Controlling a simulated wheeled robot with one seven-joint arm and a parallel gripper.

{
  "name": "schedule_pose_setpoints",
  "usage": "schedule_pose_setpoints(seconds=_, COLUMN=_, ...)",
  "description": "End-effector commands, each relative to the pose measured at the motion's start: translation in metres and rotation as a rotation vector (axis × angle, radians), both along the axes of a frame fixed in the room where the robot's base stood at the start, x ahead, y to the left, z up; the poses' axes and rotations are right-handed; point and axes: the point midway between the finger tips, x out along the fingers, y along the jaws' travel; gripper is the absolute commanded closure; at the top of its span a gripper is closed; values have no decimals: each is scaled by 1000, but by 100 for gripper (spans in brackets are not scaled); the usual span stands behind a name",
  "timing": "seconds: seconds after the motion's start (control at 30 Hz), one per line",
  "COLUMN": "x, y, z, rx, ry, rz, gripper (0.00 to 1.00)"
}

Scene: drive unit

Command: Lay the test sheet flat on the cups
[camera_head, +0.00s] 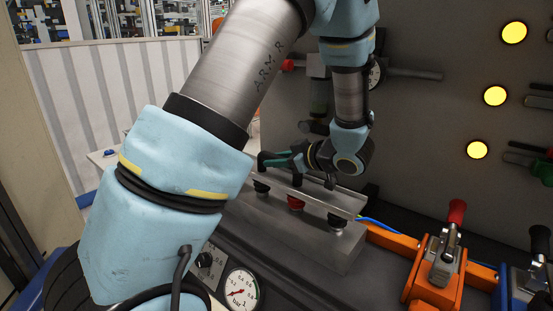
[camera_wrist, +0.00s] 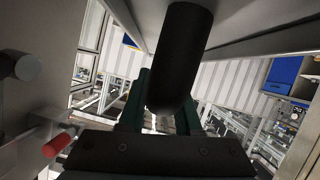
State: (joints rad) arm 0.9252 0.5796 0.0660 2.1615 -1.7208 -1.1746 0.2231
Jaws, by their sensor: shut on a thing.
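The test sheet (camera_head: 345,203) is a thin grey metal plate with a dark handle on top. It lies over a row of cups: a black cup (camera_head: 262,187), a red cup (camera_head: 296,203) and a black cup (camera_head: 337,221). The cups stand on a grey metal block (camera_head: 300,238). The sheet looks nearly parallel to the block, at or just above the cup tops; I cannot tell whether it touches all of them. My gripper (camera_head: 272,160) is shut on the handle. In the wrist view the dark round handle (camera_wrist: 178,65) sits between the green fingers, hiding their tips.
A pressure gauge (camera_head: 241,289) sits at the front. An orange clamp (camera_head: 435,272) with a red handle and a blue clamp (camera_head: 520,285) stand right of the block. A grey panel (camera_head: 420,125) with yellow lamps (camera_head: 495,96) rises behind. My arm covers much of the left side.

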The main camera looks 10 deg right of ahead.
Motion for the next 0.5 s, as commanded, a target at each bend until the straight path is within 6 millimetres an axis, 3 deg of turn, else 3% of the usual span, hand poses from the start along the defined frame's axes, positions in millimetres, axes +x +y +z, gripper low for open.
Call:
schedule_pose_setpoints(seconds=0.2, x=0, y=0, z=-3, rx=0, ry=-3, rz=0, gripper=100)
schedule_pose_setpoints(seconds=0.23, x=0, y=0, z=-4, rx=0, ry=0, rz=0, gripper=67)
schedule_pose_setpoints(seconds=0.5, x=0, y=0, z=-4, rx=0, ry=0, rz=0, gripper=38)
